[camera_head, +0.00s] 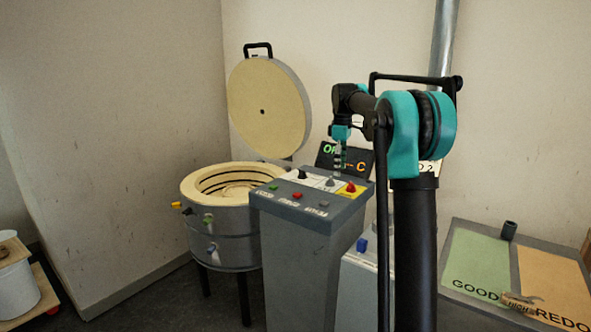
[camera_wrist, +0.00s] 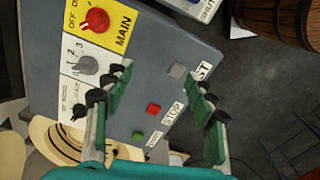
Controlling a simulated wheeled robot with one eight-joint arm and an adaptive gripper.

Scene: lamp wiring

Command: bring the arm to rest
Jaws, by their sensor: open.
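My gripper (camera_wrist: 160,105) is open and empty in the wrist view, its two green-padded fingers spread above the control panel. In the head view my gripper (camera_head: 341,155) hangs pointing down over the grey control console (camera_head: 300,245). Between and around the fingers in the wrist view show a red button (camera_wrist: 153,109), a grey button (camera_wrist: 177,70), a green button (camera_wrist: 138,135), a grey knob (camera_wrist: 87,65) and a red MAIN switch (camera_wrist: 95,20) on yellow. The fingers appear apart from the panel. My arm rises at the right of the console.
A round kiln (camera_head: 222,240) stands left of the console with its lid (camera_head: 268,108) raised. A table at right has a green GOOD area (camera_head: 478,262) and an orange REDO area (camera_head: 550,285). A lit display (camera_head: 330,152) is behind the console. A wooden barrel (camera_wrist: 285,18) shows in the wrist view.

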